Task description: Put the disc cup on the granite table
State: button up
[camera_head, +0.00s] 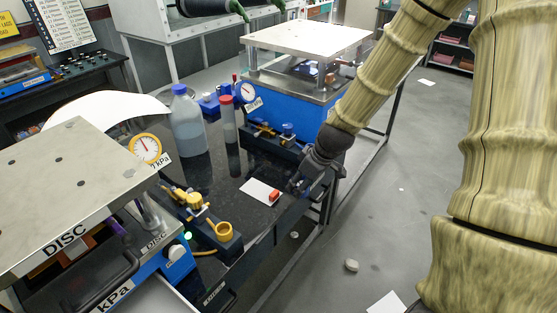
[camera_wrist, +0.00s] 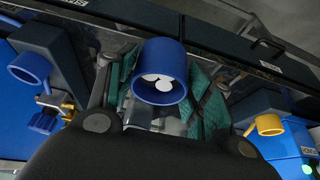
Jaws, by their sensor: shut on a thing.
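A blue cup (camera_wrist: 160,72) sits between the teal finger pads of my gripper (camera_wrist: 162,100), mouth toward the wrist camera. White round shapes show inside it. I take it for the disc cup; no label shows on it. I cannot tell whether the cup touches anything below.
A white card (camera_head: 259,190) with a red piece (camera_head: 274,196) lies beside my gripper. The blue press (camera_head: 285,97) stands behind. A bottle (camera_head: 188,125) and red-capped tube (camera_head: 228,122) stand on the table.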

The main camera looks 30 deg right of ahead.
jog(key=w+p, duration=0.1)
jog(key=w, duration=0.2)
jog(key=w+d+p, duration=0.1)
jog(key=w, duration=0.3)
jog(key=w+d+f+p, duration=0.1)
jog(key=w+p, duration=0.1)
jog(key=w, duration=0.2)
jog(key=shift+w+d, duration=0.15)
jog(key=shift+d, duration=0.1)
jog(key=shift+f+p, duration=0.75)
jog(key=shift+f, duration=1.1)
jog(key=shift+f, duration=0.15)
jog(key=o, duration=0.9)
jog(key=shift+o, duration=0.2)
jog(key=b+v, duration=0.3)
jog(key=v, duration=0.9)
jog(key=shift+r, duration=0.2)
